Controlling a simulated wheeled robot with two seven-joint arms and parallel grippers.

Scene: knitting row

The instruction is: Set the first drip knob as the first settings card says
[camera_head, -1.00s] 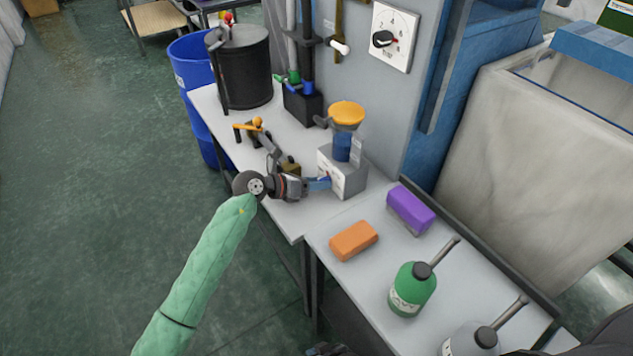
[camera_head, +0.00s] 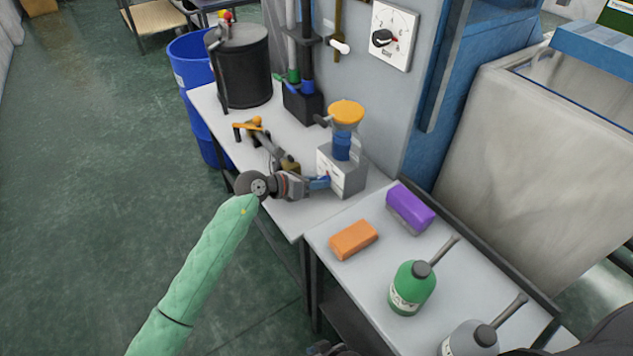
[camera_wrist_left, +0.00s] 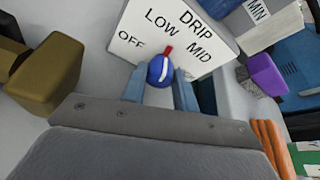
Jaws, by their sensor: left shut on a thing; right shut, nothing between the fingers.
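The drip knob (camera_wrist_left: 158,70) is blue with a white stripe, on a white plate (camera_wrist_left: 128,42) marked OFF, LOW, DRIP and MID. A red pointer (camera_wrist_left: 168,50) at the knob points between LOW and MID, nearer LOW. My left gripper (camera_wrist_left: 160,88) is shut on the knob, one finger on each side. In the head view my left gripper (camera_head: 318,183) reaches the front of a grey box (camera_head: 349,180) with an orange-topped funnel. My right gripper (camera_head: 324,348) is shut and empty at the bottom edge, mostly cut off. I cannot make out a settings card's text.
An orange block (camera_head: 353,240), a purple block (camera_head: 410,207) and a green bottle (camera_head: 412,288) stand on the nearer table. A brass-coloured block (camera_wrist_left: 45,72) is close left of my left gripper. A black drum (camera_head: 243,70) stands at the back. A wall dial (camera_head: 394,36) hangs above.

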